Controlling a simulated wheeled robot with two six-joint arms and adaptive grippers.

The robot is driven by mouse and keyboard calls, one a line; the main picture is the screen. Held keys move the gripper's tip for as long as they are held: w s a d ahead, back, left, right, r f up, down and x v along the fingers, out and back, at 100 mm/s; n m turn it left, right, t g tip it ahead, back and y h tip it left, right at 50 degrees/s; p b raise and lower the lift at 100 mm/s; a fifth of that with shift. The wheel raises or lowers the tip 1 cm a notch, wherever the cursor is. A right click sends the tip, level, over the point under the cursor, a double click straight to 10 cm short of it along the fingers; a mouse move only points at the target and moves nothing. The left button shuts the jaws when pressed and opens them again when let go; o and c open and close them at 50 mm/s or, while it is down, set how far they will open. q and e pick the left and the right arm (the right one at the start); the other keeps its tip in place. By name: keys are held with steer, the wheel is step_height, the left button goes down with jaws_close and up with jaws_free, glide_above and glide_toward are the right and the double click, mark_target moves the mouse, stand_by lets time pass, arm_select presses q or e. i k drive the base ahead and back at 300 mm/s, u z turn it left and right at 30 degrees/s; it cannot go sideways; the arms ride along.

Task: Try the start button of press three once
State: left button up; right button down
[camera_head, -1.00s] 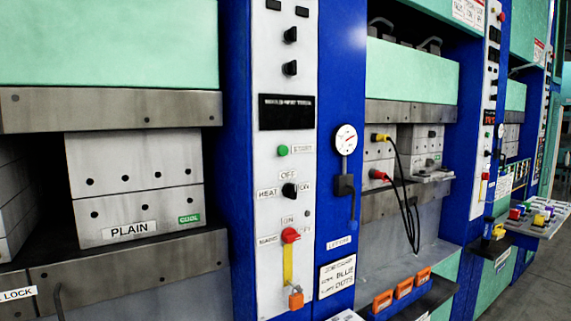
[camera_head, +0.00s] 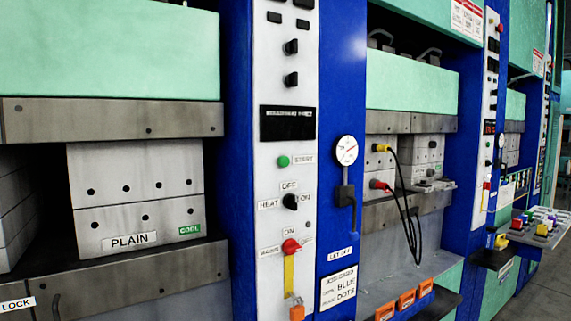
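A green start button (camera_head: 284,161) with a START label beside it sits on the white control panel (camera_head: 286,220) of the nearest press. Below it are a black HEAT knob (camera_head: 290,202) and a red MAINS switch (camera_head: 291,246) above a yellow strip with an orange padlock (camera_head: 296,309). Further presses stand in a row to the right, with another control panel (camera_head: 489,120). I cannot read a press number on any of them. Neither of my grippers shows in the head view.
A grey mould block marked PLAIN (camera_head: 135,165) sits in the near press at left. Cables (camera_head: 403,205) hang from yellow and red plugs in the second press. A tray of coloured pieces (camera_head: 535,224) juts out at right. Floor (camera_head: 540,285) shows clear at lower right.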

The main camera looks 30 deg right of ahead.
mark_target(283, 162)
steer(key=u, duration=1.85)
steer(key=k, duration=1)
steer(key=z, duration=1.25)
steer(key=i, duration=0.5)
